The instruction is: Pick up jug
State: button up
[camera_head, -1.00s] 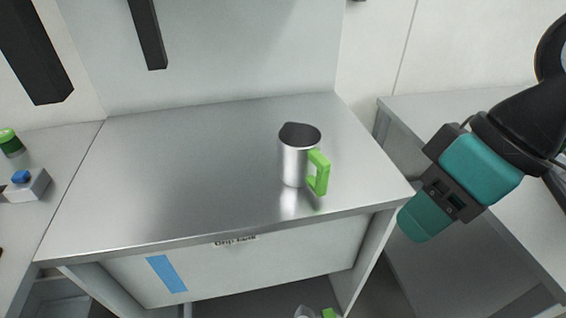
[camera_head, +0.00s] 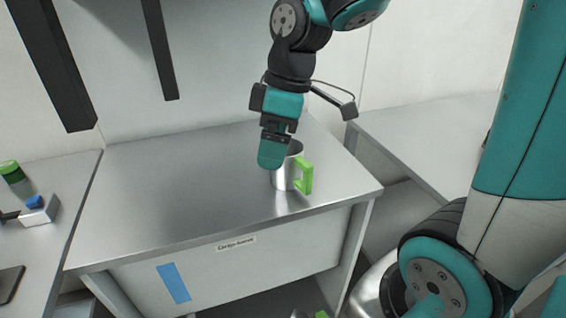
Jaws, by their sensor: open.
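The jug (camera_head: 283,180) is a shiny steel cylinder with a bright green handle (camera_head: 305,176) on its right side. It stands upright on the steel counter (camera_head: 170,190), towards its right end. My gripper (camera_head: 272,155) is above and in front of the jug in the head view, pointing down, and is open. A teal fingertip overlaps the upper left of the jug and hides part of its rim. I cannot tell whether the finger touches it.
A label and a blue strip (camera_head: 173,283) are on the counter's front panel. A left side counter holds a green-capped item (camera_head: 11,171) and a small box with a blue top (camera_head: 37,211). Dark posts (camera_head: 160,50) hang behind. The counter's left and middle are clear.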

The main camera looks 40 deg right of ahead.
aim_at(298, 161)
jog(key=w+d+r+n+h+p, duration=0.1)
jog(key=w+d, duration=0.2)
jog(key=d, duration=0.4)
jog(key=w+d+r+n+p, duration=0.1)
jog(key=w+d+n, duration=0.15)
jog(key=d, duration=0.35)
jog(key=shift+m, duration=0.25)
jog(key=f, duration=0.3)
jog(key=f+p, duration=0.1)
jog(key=f, duration=0.3)
jog(key=w+a+f+p, duration=0.1)
jog(key=f, duration=0.3)
jog(key=shift+a+f, duration=0.1)
jog(key=shift+f, duration=0.05)
jog(key=shift+w+a+f+p, duration=0.15)
jog(key=shift+f+p, duration=0.2)
jog(key=shift+f, duration=0.7)
jog(key=shift+w+a+f+p, duration=0.1)
jog(key=shift+a+f+p, duration=0.2)
jog(key=shift+f, duration=0.7)
jog(key=shift+w+a+f+p, duration=0.1)
jog(key=shift+f+p, duration=0.3)
jog(key=shift+f, duration=0.65)
jog(key=shift+d, duration=0.1)
jog(key=c, duration=1.1)
